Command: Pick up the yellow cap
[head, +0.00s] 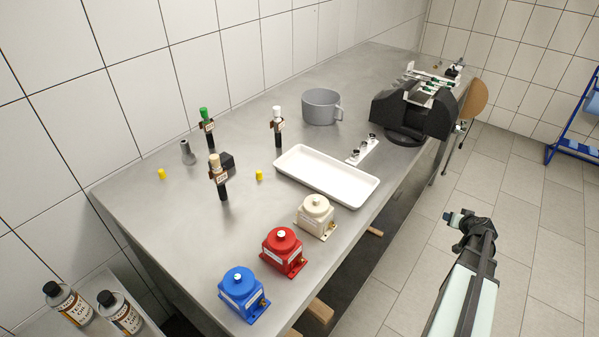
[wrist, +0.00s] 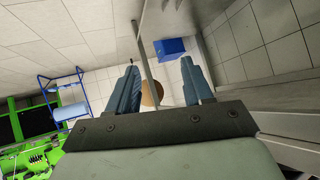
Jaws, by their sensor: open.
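Two small yellow caps stand on the grey metal bench. One yellow cap (head: 161,174) is near the wall edge at the left, and the other yellow cap (head: 259,175) is near the middle, just left of the white tray. My gripper (wrist: 160,82) is open in the wrist view, with its two blue-grey fingers apart and nothing between them. In the head view my arm (head: 470,260) is off the bench's right side, over the floor, far from both caps. No yellow cap shows in the wrist view.
On the bench (head: 150,210) stand a white tray (head: 327,192), a grey mug (head: 321,106), upright tools with green (head: 204,113), white (head: 277,112) and cream (head: 215,161) tops, a grey nozzle-like part (head: 187,153), and blue (head: 243,296), red (head: 284,257) and cream (head: 315,219) pumps. A black machine (head: 392,112) stands behind.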

